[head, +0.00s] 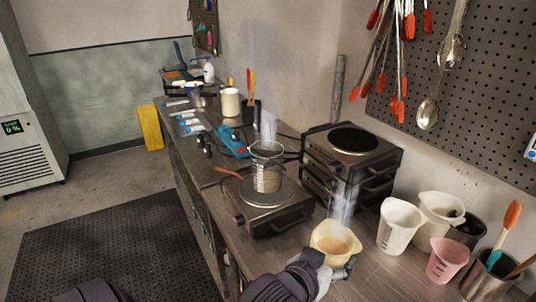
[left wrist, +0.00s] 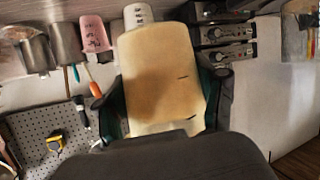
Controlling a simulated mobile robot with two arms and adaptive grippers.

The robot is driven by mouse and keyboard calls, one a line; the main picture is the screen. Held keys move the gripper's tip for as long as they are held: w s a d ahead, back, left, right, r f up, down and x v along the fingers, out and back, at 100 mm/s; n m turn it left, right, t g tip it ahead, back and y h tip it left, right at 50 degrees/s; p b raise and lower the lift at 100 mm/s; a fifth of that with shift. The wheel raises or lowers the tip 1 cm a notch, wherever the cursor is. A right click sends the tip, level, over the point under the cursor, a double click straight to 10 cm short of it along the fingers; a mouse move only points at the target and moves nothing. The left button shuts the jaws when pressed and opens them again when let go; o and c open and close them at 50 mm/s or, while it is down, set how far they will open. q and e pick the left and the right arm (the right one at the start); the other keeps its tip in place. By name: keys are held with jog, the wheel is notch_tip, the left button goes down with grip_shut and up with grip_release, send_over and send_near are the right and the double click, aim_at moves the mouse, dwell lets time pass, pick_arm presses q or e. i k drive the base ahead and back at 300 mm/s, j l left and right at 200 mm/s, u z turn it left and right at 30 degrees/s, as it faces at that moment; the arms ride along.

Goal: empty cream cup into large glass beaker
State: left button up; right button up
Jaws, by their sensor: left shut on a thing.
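The cream cup (head: 335,238) is at the bottom middle of the head view, with light brown liquid inside and steam above it. My left gripper (head: 337,268) is shut on it. In the left wrist view the cup (left wrist: 163,70) fills the middle, between the dark fingers. The large glass beaker (head: 267,176) stands upright on a hot plate (head: 267,205), further back and left of the cup. It holds brownish contents and steam rises above it. The cup is apart from the beaker. My right gripper is not in view.
White measuring jugs (head: 399,226) and a pink cup (head: 446,260) stand right of the cream cup. Stacked hot plates (head: 350,160) stand behind, near the wall. A wooden-looking handle (head: 229,172) lies beside the beaker's hot plate. A blue device (head: 231,141) is further back.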

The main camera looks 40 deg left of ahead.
aim_at(266, 170)
jog(key=k+j+z, duration=0.2)
jog(key=k+j, duration=0.25)
jog(key=k+j+z, duration=0.2)
jog(key=k+j, duration=0.15)
jog(key=k, duration=0.15)
jog(key=j+z, duration=0.25)
jog(key=j, duration=0.4)
jog(key=k+j+z, duration=0.2)
jog(key=j, duration=0.4)
jog(key=j+z, duration=0.25)
jog(key=j, duration=0.4)
